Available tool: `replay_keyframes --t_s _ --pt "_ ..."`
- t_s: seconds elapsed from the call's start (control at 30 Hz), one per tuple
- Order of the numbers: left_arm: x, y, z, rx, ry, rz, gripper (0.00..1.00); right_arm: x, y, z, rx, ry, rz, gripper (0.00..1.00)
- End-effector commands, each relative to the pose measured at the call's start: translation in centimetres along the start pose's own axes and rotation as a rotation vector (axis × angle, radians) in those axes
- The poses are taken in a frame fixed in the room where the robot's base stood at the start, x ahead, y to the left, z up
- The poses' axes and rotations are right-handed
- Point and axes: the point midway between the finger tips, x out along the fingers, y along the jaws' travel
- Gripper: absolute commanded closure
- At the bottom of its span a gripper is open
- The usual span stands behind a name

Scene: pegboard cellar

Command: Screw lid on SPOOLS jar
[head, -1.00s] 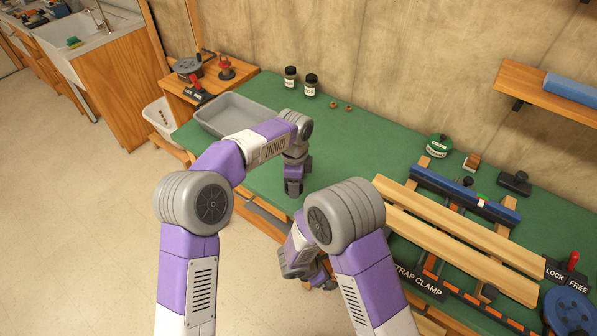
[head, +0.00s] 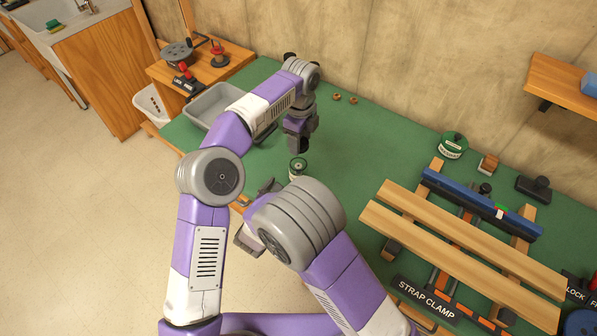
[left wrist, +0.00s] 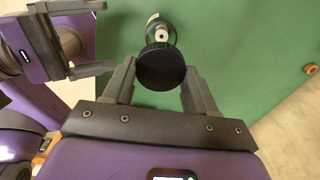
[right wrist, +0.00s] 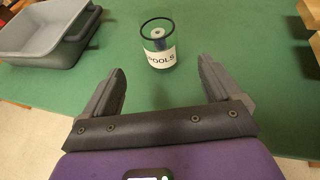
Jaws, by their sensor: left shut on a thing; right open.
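The SPOOLS jar (right wrist: 158,55) is clear and open-topped, with a white label and a spool inside. It stands upright on the green bench and also shows in the head view (head: 298,169). My left gripper (head: 301,144) is shut on the round black lid (left wrist: 161,68), above and apart from the jar. In the left wrist view the lid overlaps the lower part of the jar (left wrist: 159,28). My right gripper (right wrist: 162,80) is open and empty near the bench's front edge. Its fingers point toward the jar, which stands just beyond the fingertips.
A grey tray (head: 199,109) lies on the bench to the left. A strap clamp with wooden rails (head: 455,255) fills the right side. Two small brown pieces (head: 344,98) lie near the wall. The green bench (head: 365,145) between jar and clamp is clear.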

Motion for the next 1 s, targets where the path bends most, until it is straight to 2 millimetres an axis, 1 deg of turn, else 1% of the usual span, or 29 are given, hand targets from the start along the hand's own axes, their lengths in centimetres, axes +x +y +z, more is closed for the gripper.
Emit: replay_keyframes --t_s 0.17,0.4,0.6,0.7,0.8,1.0 --pt "0.0 0.0 0.0 -0.001 0.000 0.000 0.72 2.0 -0.1 -0.1 0.001 0.000 -0.005 0.09" --pt "0.0 0.0 0.0 -0.001 0.000 0.000 0.72 6.6 -0.2 -0.1 0.001 0.000 -0.006 0.09" --pt "0.0 0.0 0.0 -0.001 0.000 -0.001 0.72 9.9 -0.1 -0.1 0.000 0.001 -0.003 0.09" --pt "0.0 0.0 0.0 -0.001 0.000 -0.001 0.72 10.9 -0.1 -0.1 0.001 0.001 -0.004 0.09" --pt "0.0 0.0 0.0 -0.001 0.000 -0.001 0.72 11.6 -0.1 -0.1 0.000 0.001 -0.002 0.09" --pt "0.0 0.0 0.0 -0.001 0.000 -0.001 0.72 11.9 -0.1 -0.1 0.000 0.001 -0.001 0.09"
